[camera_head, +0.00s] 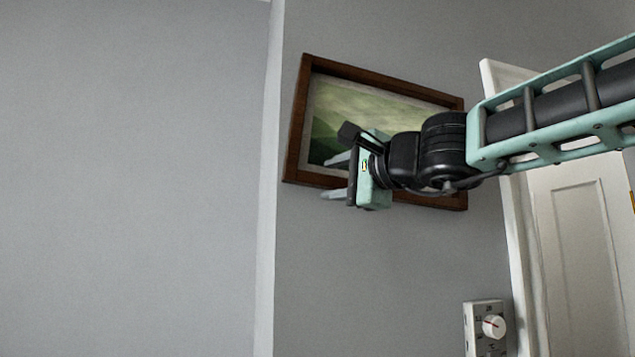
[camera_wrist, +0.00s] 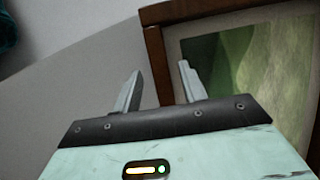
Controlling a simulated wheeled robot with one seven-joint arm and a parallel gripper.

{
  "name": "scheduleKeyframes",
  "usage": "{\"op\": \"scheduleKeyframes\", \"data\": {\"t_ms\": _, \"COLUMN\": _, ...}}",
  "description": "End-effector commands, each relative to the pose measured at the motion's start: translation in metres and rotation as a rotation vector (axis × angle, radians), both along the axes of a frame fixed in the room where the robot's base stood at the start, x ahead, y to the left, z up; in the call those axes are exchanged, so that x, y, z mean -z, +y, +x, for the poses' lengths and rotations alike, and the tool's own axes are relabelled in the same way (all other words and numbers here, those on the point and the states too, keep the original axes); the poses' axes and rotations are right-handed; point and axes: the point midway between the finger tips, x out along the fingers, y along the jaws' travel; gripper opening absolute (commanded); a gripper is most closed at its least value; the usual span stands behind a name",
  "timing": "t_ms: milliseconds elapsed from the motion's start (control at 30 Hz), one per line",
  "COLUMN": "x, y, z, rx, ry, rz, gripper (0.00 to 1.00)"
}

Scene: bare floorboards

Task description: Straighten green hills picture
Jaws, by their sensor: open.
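The green hills picture (camera_head: 379,100) hangs on the grey wall in a brown wooden frame. In the head view it looks tilted, with its top edge sloping down to the right. My gripper (camera_head: 338,178) is in front of its lower left part and hides some of the lower edge. In the wrist view my gripper (camera_wrist: 158,88) is open, and the frame's side (camera_wrist: 156,62) shows between the two fingers. One finger lies over the wall and the other over the picture side. I cannot tell whether either finger touches the frame.
A white door (camera_head: 575,240) with white trim is at the right. A white wall dial (camera_head: 490,326) is below the picture, near the door trim. A wall corner (camera_head: 268,180) runs vertically left of the picture.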

Motion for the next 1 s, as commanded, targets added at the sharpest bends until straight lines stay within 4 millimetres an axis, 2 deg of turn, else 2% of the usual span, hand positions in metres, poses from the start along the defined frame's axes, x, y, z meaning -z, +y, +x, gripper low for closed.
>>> {"op": "scheduleKeyframes", "data": {"t_ms": 400, "x": 0.000, "y": 0.000, "z": -0.001, "rx": 0.000, "ry": 0.001, "rz": 0.001, "gripper": 0.42}}
{"op": "scheduleKeyframes", "data": {"t_ms": 433, "x": 0.000, "y": 0.000, "z": -0.001, "rx": 0.000, "ry": 0.001, "rz": 0.001, "gripper": 0.39}}
{"op": "scheduleKeyframes", "data": {"t_ms": 567, "x": 0.000, "y": 0.000, "z": -0.001, "rx": 0.000, "ry": 0.001, "rz": 0.001, "gripper": 0.03}}
{"op": "scheduleKeyframes", "data": {"t_ms": 600, "x": 0.000, "y": 0.000, "z": -0.001, "rx": 0.000, "ry": 0.001, "rz": 0.001, "gripper": 0.00}}
{"op": "scheduleKeyframes", "data": {"t_ms": 1000, "x": 0.011, "y": -0.012, "z": 0.003, "rx": 0.001, "ry": -0.030, "rz": -0.100, "gripper": 0.00}}
